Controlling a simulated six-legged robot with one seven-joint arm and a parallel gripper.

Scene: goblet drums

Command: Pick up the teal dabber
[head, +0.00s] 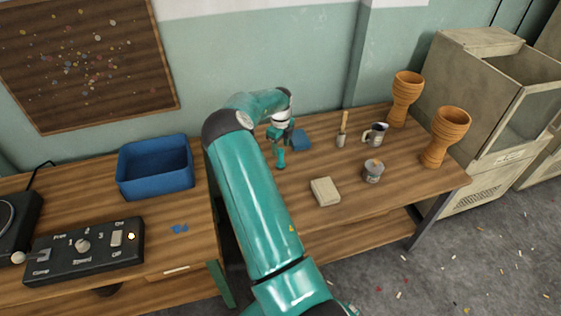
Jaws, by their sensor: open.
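My gripper (280,160) is at the end of my teal arm, low over the back part of the wooden table, jaws open. It is small, and its fingers are hard to make out. Just right of it, a small blue-teal block-like thing (301,140) lies on the table. This may be the teal dabber, but its shape is partly hidden by my wrist. I see no clear gap or contact between it and the fingers.
The table (325,218) also bears a wooden-handled tool (342,132), a metal mug (377,134), a tin (373,172), a beige block (325,191) and two orange goblet drums (404,96) (446,135). A blue bin (155,188) and a control box (85,252) are at left.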

